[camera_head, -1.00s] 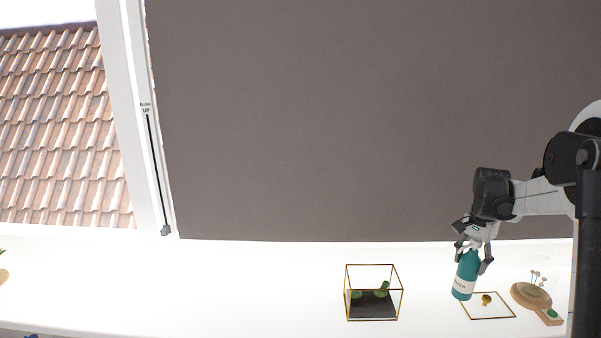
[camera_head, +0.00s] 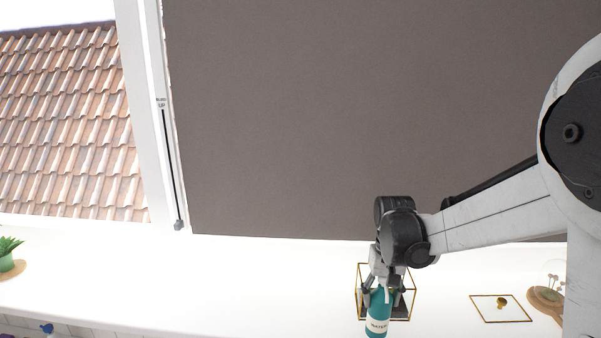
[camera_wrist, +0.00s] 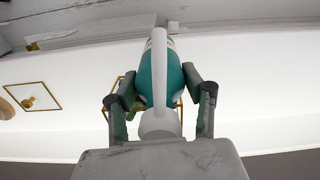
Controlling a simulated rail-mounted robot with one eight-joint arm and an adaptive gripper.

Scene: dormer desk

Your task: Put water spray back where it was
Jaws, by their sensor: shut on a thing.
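The water spray is a teal bottle (camera_head: 377,309) with a white label reading "WATER". My gripper (camera_head: 381,290) is shut on its upper part and holds it upright, slightly tilted. In the head view the bottle is in front of the glass terrarium box (camera_head: 411,291), hiding part of it. In the wrist view the teal bottle (camera_wrist: 174,76) sits between both fingers (camera_wrist: 160,98), with its white top toward the camera. Whether its base touches anything cannot be told.
A gold-framed lid with a knob (camera_head: 485,314) lies on the white desk (camera_head: 230,290) to the right. A wooden base with a glass dome (camera_head: 546,295) stands beyond it. A potted plant (camera_head: 8,258) is at the far left, and a blue-topped bottle (camera_head: 47,328) shows below. The desk between is clear.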

